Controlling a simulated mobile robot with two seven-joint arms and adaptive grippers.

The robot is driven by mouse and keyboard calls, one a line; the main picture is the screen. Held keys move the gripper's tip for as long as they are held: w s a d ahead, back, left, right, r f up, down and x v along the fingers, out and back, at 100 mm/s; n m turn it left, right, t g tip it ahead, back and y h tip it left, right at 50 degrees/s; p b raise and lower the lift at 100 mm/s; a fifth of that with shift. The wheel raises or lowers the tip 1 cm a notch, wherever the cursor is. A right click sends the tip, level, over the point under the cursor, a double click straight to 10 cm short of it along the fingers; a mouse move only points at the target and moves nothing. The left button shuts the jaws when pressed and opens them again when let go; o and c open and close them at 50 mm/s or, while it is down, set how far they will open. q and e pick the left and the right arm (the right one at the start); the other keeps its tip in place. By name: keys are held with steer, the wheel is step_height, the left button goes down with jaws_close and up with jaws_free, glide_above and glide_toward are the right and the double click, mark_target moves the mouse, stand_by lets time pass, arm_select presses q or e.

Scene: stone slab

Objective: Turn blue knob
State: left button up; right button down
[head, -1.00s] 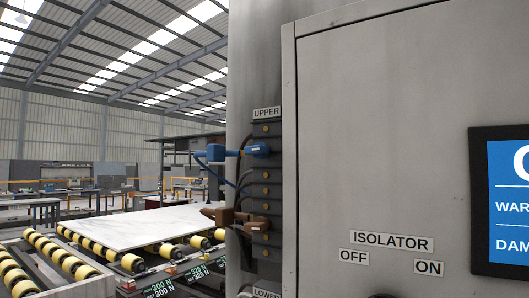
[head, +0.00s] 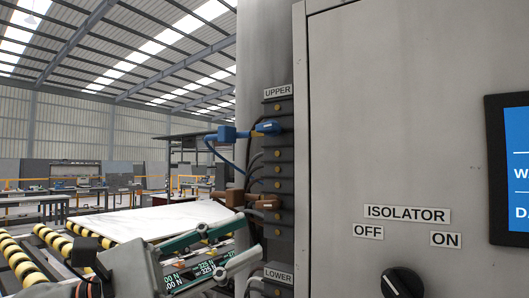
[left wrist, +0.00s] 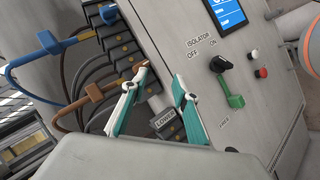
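A black rotary knob (head: 402,283) is under the ISOLATOR label, and in the left wrist view (left wrist: 228,64). My left gripper (head: 248,236) has its teal fingers apart and empty, below the brown plug (head: 262,203), left of the strip. In the left wrist view its fingertips (left wrist: 160,80) are apart near the LOWER label. My right gripper is out of view.
A green handle (left wrist: 232,97) and red button (left wrist: 260,72) are on the panel below the black knob. A blue screen (head: 515,165) is at right. Brown and black cables hang left of the strip. A white slab (head: 150,220) lies on striped rollers behind my left gripper.

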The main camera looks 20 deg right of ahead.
arm_select(q)
steer(key=s+d+r+m+t+y, duration=0.1)
steer(key=m, duration=0.3)
steer(key=s+d+r+m+y+b, duration=0.1)
steer(key=r+m+y, duration=0.1)
steer(key=m, duration=0.2)
steer(key=d+r+m+t+y, duration=0.1)
steer(key=r+m, duration=0.1)
steer(key=m, duration=0.2)
steer(key=shift+s+d+r+t+y, duration=0.1)
steer(key=shift+s+r+t+y, duration=0.1)
steer(key=shift+s+t+y, duration=0.15)
steer(key=m+t+y+b, duration=0.1)
steer(key=m+t+y, duration=0.2)
steer(key=m+t, duration=0.45)
glide_toward(263, 124)
steer(key=x, duration=0.4)
steer(key=shift+n, duration=0.35)
steer(key=x, duration=0.6)
steer(key=shift+w+d+p, duration=0.15)
steer(key=shift+d+p, duration=0.1)
steer(key=shift+p, duration=0.15)
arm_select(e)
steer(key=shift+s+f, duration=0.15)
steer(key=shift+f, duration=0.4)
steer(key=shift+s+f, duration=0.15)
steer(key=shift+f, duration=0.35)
arm_select(q)
steer(key=shift+c, duration=0.3)
